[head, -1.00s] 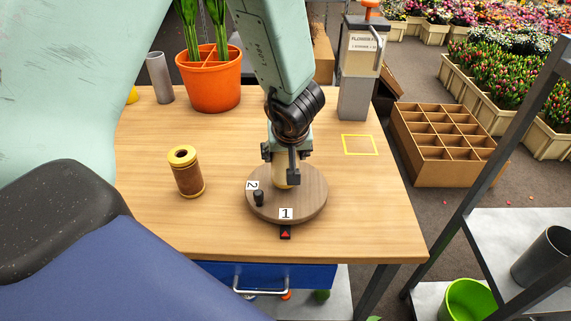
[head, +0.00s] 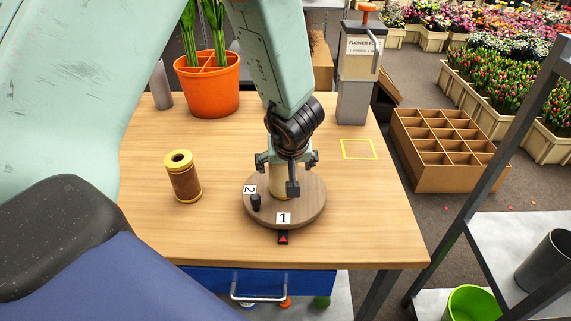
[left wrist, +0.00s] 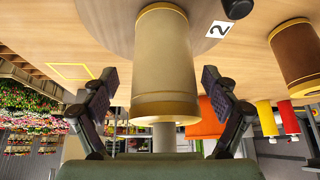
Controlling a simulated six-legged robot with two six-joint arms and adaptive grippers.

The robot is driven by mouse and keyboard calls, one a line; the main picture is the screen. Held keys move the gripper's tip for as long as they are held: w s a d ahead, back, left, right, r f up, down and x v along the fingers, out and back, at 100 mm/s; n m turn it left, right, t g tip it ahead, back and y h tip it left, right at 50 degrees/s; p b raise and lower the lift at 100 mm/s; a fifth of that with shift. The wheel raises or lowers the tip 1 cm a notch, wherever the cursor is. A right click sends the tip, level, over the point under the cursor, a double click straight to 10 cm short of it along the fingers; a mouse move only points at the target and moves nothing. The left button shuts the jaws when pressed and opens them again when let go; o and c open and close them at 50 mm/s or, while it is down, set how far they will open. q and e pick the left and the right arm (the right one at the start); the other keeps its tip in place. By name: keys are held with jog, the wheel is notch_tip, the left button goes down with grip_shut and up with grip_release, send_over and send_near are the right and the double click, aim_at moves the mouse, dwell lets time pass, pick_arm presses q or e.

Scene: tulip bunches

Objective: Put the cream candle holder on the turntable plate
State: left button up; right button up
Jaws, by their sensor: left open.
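The cream candle holder (left wrist: 162,65) stands on the turntable plate (head: 310,205), a round wooden disc marked 1 and 2 with a small dark knob. In the head view the holder (head: 278,188) is mostly hidden behind my left gripper (head: 287,165). My left gripper is open, with one finger on each side of the holder. In the left wrist view its fingers (left wrist: 165,100) show gaps to the holder's sides. My right gripper is not in view.
A brown spool-like holder with yellow rims (head: 183,178) stands left of the turntable. An orange pot (head: 210,88) with green stems and a grey dispenser (head: 355,90) stand behind. A yellow square outline (head: 359,149) marks bare table at the right. A blue drawer (head: 255,282) is below.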

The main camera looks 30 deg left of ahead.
pick_arm(q)
jog(key=shift+a, duration=0.15)
jog(key=shift+s+r, duration=0.1)
jog(key=shift+r, duration=0.25)
jog(key=p+v, duration=0.6)
jog(key=v, duration=0.5)
jog(key=shift+d+r+p, duration=0.25)
jog(key=shift+d+p, duration=0.05)
jog(key=shift+p, duration=0.05)
jog(key=shift+s+f, duration=0.1)
jog(key=shift+s, duration=0.05)
